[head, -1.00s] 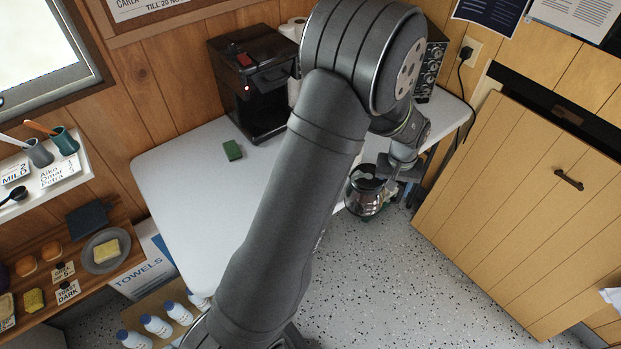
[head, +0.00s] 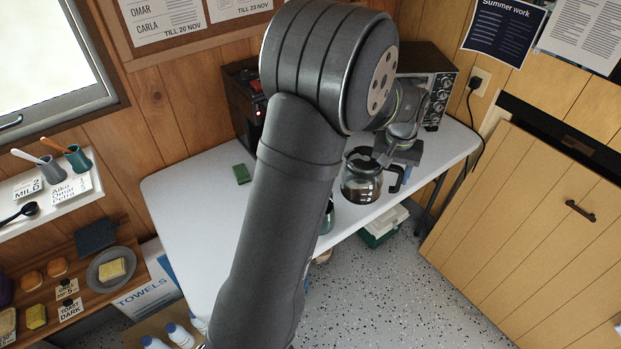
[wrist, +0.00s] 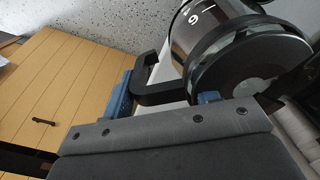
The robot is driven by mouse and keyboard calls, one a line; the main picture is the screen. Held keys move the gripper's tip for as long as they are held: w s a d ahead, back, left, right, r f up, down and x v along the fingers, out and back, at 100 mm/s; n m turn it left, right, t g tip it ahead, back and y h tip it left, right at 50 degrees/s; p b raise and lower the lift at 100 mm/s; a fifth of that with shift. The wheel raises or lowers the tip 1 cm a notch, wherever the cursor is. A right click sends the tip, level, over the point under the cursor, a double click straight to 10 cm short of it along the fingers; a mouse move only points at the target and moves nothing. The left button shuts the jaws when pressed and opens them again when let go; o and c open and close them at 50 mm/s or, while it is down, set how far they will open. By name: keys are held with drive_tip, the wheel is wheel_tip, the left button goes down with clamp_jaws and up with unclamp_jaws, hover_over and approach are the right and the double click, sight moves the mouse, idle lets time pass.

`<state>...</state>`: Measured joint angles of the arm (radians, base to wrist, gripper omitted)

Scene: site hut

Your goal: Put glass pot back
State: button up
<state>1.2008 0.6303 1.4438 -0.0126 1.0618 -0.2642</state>
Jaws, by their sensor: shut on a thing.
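The glass pot (head: 361,185), with a black handle and lid and dark liquid in it, appears upright in the head view, in front of the right part of the white table's top. My gripper (head: 394,163) is shut on its handle. In the wrist view, blue fingertips (wrist: 163,97) stand either side of the black handle (wrist: 152,91), and the pot (wrist: 215,30) shows beyond. I cannot tell how high it is above the table. The black coffee machine (head: 243,98) with a red light stands at the back, mostly hidden by my arm.
The white table (head: 190,205) is clear on its left apart from a green sponge (head: 242,174). A dark appliance with knobs (head: 436,98) stands at the back right. A teal object (head: 328,217) shows partly beside my arm. A wooden cupboard (head: 530,215) is at right.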

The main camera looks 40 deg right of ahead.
drive_tip(key=shift+m, duration=0.9)
drive_tip(key=w, duration=0.4)
drive_tip(key=w+r, duration=0.1)
drive_tip(key=w, duration=0.1)
drive_tip(key=shift+w+a, duration=0.2)
drive_tip(key=shift+a, duration=0.05)
drive_tip(key=w+a+f+m, duration=0.1)
drive_tip(key=w+a+m, duration=0.2)
drive_tip(key=w, duration=0.4)
drive_tip(key=w+a+f+m, duration=0.2)
drive_tip(key=w, duration=0.4)
drive_tip(key=shift+m, duration=0.3)
drive_tip(key=shift+w+a+f, duration=0.1)
drive_tip(key=shift+a+f, duration=0.05)
drive_tip(key=shift+f, duration=2.25)
drive_tip(key=shift+w+a+f, duration=0.1)
drive_tip(key=shift+f, duration=2.3)
drive_tip(key=shift+f, duration=0.15)
drive_tip(key=o, duration=1.4)
wheel_tip(320, 180, up, 12)
